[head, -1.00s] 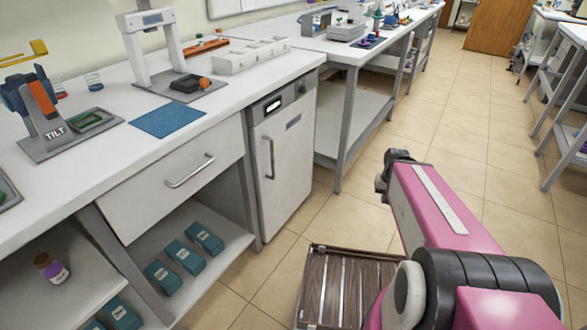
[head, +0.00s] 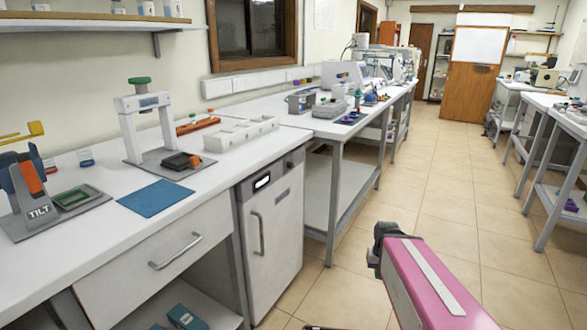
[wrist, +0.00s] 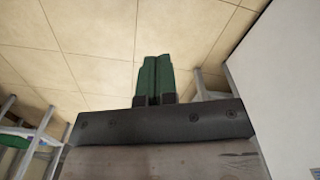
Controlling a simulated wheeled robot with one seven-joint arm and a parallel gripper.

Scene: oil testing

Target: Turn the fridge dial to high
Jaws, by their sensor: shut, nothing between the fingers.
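The fridge (head: 272,240) is a white under-bench unit with a grey top panel, a small lit display (head: 262,182) and a vertical handle (head: 258,233) on its door. A small dark spot, possibly the dial (head: 289,165), sits on the panel to the right of the display; its setting is too small to read. My gripper (wrist: 155,80) shows in the wrist view with its two green fingers together and nothing between them. It is over the tiled floor and touches nothing visible. In the head view my pink arm is to the right of the fridge and the gripper cannot be made out.
The bench (head: 110,230) above and left of the fridge carries a blue mat (head: 155,197), a white stand and a tilt device (head: 40,200). A second bench (head: 350,128) continues behind. The tiled floor (head: 450,190) to the right is open. A drawer (head: 165,260) is shut.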

